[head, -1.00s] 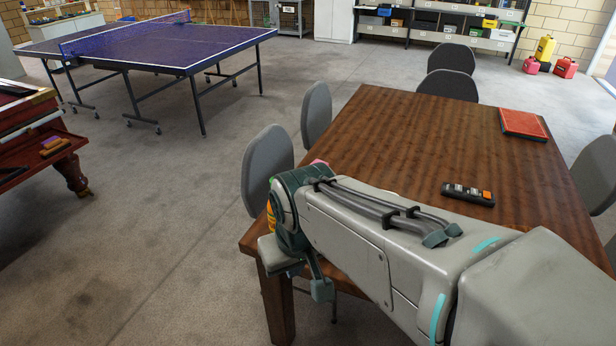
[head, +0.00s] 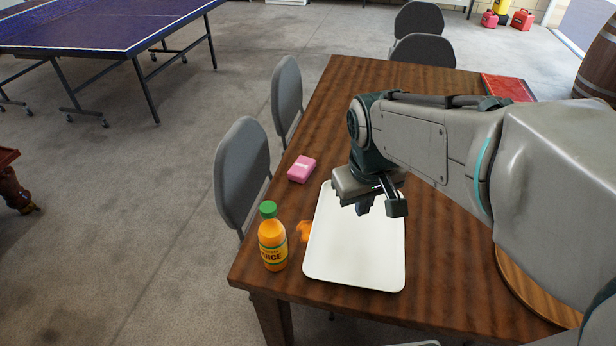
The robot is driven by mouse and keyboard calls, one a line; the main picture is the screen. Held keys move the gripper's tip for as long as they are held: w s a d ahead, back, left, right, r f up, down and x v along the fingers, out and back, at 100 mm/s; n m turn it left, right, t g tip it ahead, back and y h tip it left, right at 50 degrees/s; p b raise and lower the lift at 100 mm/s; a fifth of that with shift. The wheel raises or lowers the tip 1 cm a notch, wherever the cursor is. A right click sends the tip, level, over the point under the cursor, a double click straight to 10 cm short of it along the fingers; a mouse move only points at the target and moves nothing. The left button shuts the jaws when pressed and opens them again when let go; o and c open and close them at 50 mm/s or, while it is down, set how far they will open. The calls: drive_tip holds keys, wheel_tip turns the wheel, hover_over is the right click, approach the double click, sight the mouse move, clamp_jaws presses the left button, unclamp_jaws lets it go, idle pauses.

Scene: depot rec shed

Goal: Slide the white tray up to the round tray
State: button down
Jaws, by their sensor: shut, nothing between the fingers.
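The white tray (head: 350,262) lies flat on the wooden table near its front left part. It is rectangular with a low rim. The round wooden tray (head: 524,284) lies on the table to the right, partly hidden behind my arm. Bare table separates the two trays in the picture. My gripper (head: 378,208) is above the far part of the white tray, pointing down. Its fingers are shut and empty. I cannot tell whether the fingertips touch the tray.
A juice bottle (head: 272,238) stands left of the white tray, by an orange patch (head: 304,231). A pink box (head: 302,169) lies beyond them. Grey chairs (head: 243,170) line the left table edge.

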drive_tip(key=w+a+f+n+g+h, duration=0.1)
drive_tip(key=w+a+f+n, duration=0.25)
drive_tip(key=w, duration=0.25)
drive_tip(key=w+a+f+n+g, duration=0.1)
drive_tip(key=w+a+f+n, duration=0.2)
drive_tip(key=w, duration=0.4)
drive_tip(key=n+g+h, duration=0.1)
drive_tip(key=n+h, duration=0.1)
drive_tip(key=n, duration=0.3)
approach(311, 225)
drive_tip(key=f, duration=0.1)
drive_tip(key=a+f, duration=0.1)
drive_tip(key=f, duration=0.3)
drive_tip(key=shift+w+a+f+b, duration=0.1)
drive_tip(key=shift+w+a+b, duration=0.2)
drive_tip(key=shift+w+a, duration=0.1)
drive_tip(key=d, duration=0.2)
drive_tip(key=s+d, duration=0.1)
drive_tip(key=shift+f+p, duration=0.3)
drive_tip(key=shift+p, duration=0.1)
drive_tip(key=shift+s+d+f, duration=0.1)
drive_tip(key=shift+s+d, duration=0.05)
drive_tip(key=shift+d, duration=0.35)
